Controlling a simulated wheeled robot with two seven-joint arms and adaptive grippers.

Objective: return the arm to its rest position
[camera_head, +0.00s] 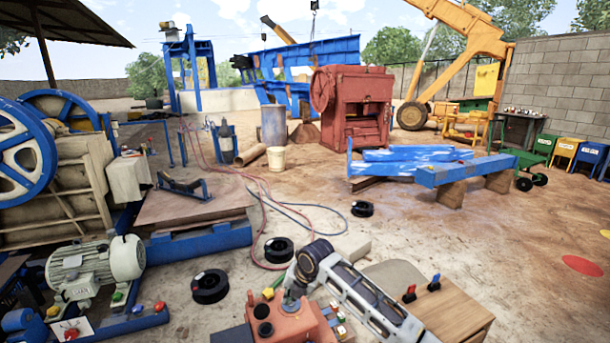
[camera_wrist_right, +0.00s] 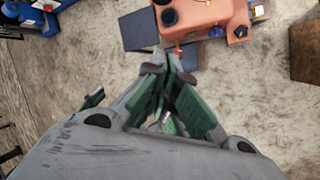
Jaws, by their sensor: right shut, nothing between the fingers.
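My right arm (camera_head: 365,300) comes in from the bottom right of the head view and bends down at its dark wrist joint. Whether the tips touch the box is not clear. My left gripper is not in view.
A wooden box with red and blue switches (camera_head: 450,310) stands right of the arm. Black rings (camera_head: 210,286) and hoses lie on the ground. A motor (camera_head: 95,265) and blue-wheeled crusher stand left. The red machine (camera_head: 352,105) is farther back. Open dirt lies at right.

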